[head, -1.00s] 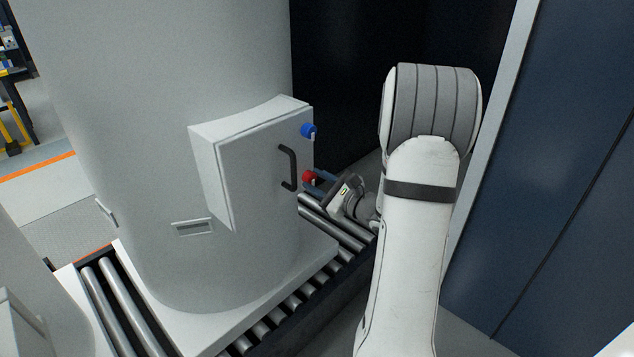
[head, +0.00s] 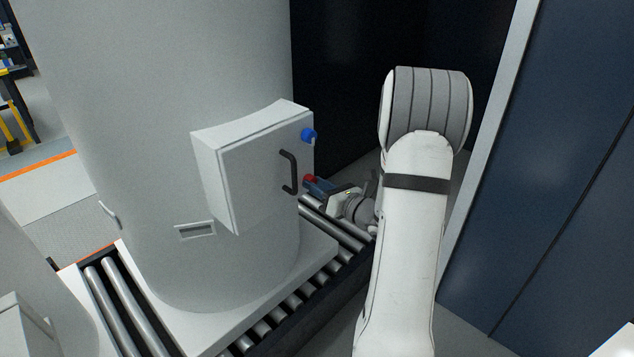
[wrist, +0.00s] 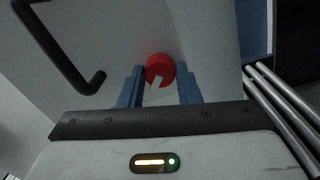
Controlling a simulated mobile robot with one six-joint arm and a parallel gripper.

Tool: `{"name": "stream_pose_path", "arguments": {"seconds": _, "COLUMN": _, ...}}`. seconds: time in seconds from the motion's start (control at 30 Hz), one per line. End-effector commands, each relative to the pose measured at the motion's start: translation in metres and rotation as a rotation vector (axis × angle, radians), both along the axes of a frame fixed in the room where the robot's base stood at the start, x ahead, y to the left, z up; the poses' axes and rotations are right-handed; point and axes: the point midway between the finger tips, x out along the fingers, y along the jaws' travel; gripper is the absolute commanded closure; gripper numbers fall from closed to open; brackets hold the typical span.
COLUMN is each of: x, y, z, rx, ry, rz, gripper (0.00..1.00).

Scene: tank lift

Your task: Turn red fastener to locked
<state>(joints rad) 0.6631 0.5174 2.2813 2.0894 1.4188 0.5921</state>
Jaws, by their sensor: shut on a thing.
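The red fastener (head: 309,179) is a small round knob on the lower right edge of the grey box door (head: 262,165). In the wrist view the red fastener (wrist: 160,68) sits between the two blue fingers, and a pale pointer on it slants down and left. My gripper (head: 315,185) reaches it from the right and is shut on it. In the wrist view my gripper (wrist: 160,88) has one finger on each side of the knob. The exact finger contact is partly hidden in the head view.
A blue fastener (head: 308,135) sits higher on the same door edge. A black handle (head: 289,172) is left of the red fastener, close to my gripper. The large grey tank (head: 170,90) stands on a roller conveyor (head: 285,318). A dark blue panel (head: 550,180) is at right.

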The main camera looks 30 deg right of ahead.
Motion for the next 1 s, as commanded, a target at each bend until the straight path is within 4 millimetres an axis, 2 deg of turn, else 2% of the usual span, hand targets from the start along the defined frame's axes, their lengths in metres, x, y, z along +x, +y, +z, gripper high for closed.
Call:
{"name": "stream_pose_path", "arguments": {"seconds": 0.6, "x": -0.0003, "y": 0.0006, "z": 0.0015, "rx": 0.53, "ry": 0.195, "rz": 0.0, "gripper": 0.93}}
{"name": "stream_pose_path", "arguments": {"seconds": 1.0, "x": -0.0003, "y": 0.0008, "z": -0.0004, "rx": 0.729, "ry": 0.267, "rz": 0.001, "gripper": 0.93}}
